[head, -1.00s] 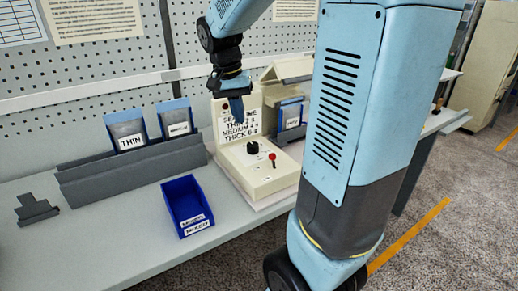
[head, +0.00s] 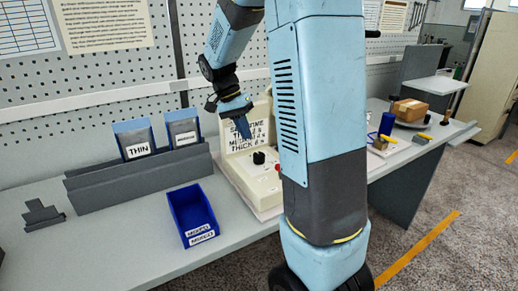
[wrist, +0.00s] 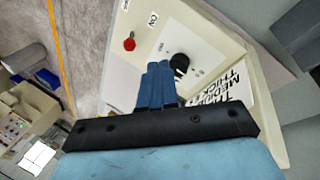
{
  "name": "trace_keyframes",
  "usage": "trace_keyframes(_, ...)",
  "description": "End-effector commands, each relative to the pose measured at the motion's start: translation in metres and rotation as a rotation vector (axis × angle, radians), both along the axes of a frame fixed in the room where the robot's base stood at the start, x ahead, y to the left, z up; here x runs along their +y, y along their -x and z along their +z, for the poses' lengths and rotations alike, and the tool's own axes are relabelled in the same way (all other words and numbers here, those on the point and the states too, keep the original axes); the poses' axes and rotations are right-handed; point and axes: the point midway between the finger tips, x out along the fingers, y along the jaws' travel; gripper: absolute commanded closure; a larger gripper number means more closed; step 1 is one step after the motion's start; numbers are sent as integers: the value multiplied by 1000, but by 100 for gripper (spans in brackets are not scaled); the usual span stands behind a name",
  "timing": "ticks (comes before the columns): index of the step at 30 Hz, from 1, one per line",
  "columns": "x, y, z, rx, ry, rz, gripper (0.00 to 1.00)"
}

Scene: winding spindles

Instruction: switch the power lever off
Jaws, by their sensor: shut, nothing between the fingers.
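The cream machine (head: 238,172) stands on the bench, with a sloping front panel and a time sign behind it. The power lever with its red ball shows in the wrist view (wrist: 129,44), left of my fingertips; a small label reading ON is near it. In the head view only a bit of red (head: 277,167) shows beside my arm. A black knob (wrist: 180,63) sits on a white dial plate, just right of my fingertips. My gripper (wrist: 158,68) is shut and empty above the panel, apart from the lever; in the head view it is before the sign (head: 246,135).
An empty blue bin (head: 190,210) lies left of the machine. A grey rack (head: 140,178) behind it holds pouches, one labelled THIN. A cardboard box (head: 409,110) and a blue cylinder (head: 387,124) stand further right. My arm hides the machine's right side.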

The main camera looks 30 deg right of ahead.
Motion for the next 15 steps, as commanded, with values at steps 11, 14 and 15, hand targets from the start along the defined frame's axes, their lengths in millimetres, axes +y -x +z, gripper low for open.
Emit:
trace_keyframes(11,-15,15,-54,4,0,-1,100)
trace_keyframes(14,-20,20,-71,3,-1,-1,100)
trace_keyframes(15,-21,21,-77,5,-1,-2,100)
